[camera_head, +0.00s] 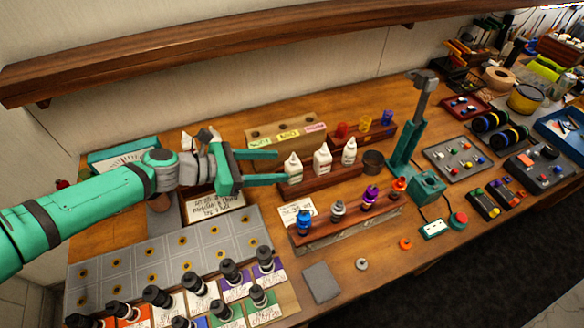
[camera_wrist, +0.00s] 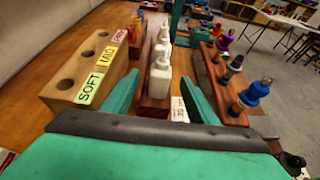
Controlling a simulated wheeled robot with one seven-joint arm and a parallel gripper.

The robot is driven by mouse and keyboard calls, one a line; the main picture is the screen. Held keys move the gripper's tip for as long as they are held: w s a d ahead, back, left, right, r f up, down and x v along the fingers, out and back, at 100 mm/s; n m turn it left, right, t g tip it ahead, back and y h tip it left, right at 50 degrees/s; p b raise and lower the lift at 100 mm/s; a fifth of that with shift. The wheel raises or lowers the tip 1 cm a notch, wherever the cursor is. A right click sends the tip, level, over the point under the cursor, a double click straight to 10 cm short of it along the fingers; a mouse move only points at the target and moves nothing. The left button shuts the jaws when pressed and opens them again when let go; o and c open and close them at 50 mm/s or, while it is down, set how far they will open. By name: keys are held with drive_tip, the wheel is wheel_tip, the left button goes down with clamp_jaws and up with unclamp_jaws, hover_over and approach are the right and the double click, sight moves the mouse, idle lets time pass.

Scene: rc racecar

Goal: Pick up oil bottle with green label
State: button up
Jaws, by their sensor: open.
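Three white oil bottles with pointed caps stand upright in a row in a dark wooden rack (camera_head: 318,180). The left one (camera_head: 293,169), middle one (camera_head: 322,160) and right one (camera_head: 349,151) show in the head view; no label colour can be made out on them. My gripper (camera_head: 281,167) is open and empty, just left of the left bottle, with its fingers pointing at it. In the wrist view the nearest bottle (camera_wrist: 159,80) stands between and ahead of the two fingers, apart from both as far as I can see, and partly hides the others.
A wooden block (camera_head: 285,136) with several holes and green, yellow and pink tags lies behind the bottles. A rack of shock parts (camera_head: 345,222) stands in front. A green stand (camera_head: 405,140) rises to the right, and a wooden shelf (camera_head: 200,50) hangs above.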

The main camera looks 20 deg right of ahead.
sight(286, 167)
drive_tip(key=shift+s+d+f, duration=0.15)
drive_tip(key=shift+d+f, duration=0.1)
drive_tip(key=shift+d, duration=0.25)
drive_tip(key=shift+s+d+f, duration=0.15)
drive_tip(key=shift+d+f, duration=0.05)
drive_tip(key=shift+d, duration=0.3)
drive_tip(key=shift+w+x, duration=0.15)
drive_tip(key=shift+x, duration=1.05)
drive_tip(key=shift+w+x, duration=0.15)
drive_tip(key=shift+x, duration=1.05)
drive_tip(key=shift+f, duration=0.15)
